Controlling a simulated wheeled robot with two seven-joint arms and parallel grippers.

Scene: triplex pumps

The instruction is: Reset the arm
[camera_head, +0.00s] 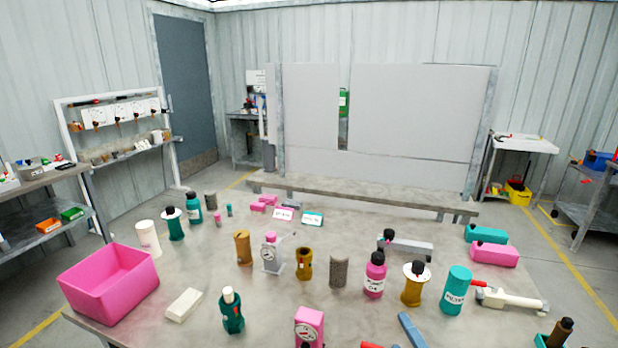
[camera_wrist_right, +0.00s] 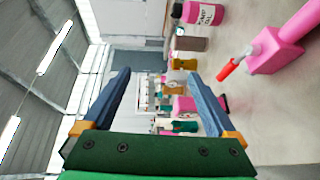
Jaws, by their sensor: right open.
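My right gripper (camera_wrist_right: 158,75) shows in the right wrist view with two blue fingers spread wide apart. It is open and nothing sits between the fingertips; several table items show beyond the gap. In the head view a short blue bar (camera_head: 411,330) lies at the bottom edge; I cannot tell whether it is a finger of mine. My left gripper is not in view. A pink pump oil bottle (camera_head: 375,275) stands on the table, and a pink bottle (camera_wrist_right: 204,12) shows at the top of the right wrist view.
The grey table (camera_head: 200,260) is crowded with bottles and cylinders. A pink bin (camera_head: 108,285) stands at its left, beside a white block (camera_head: 184,305). A teal cylinder (camera_head: 455,290) and a red-handled tool (camera_head: 510,298) are at the right. White panels (camera_head: 415,110) stand behind.

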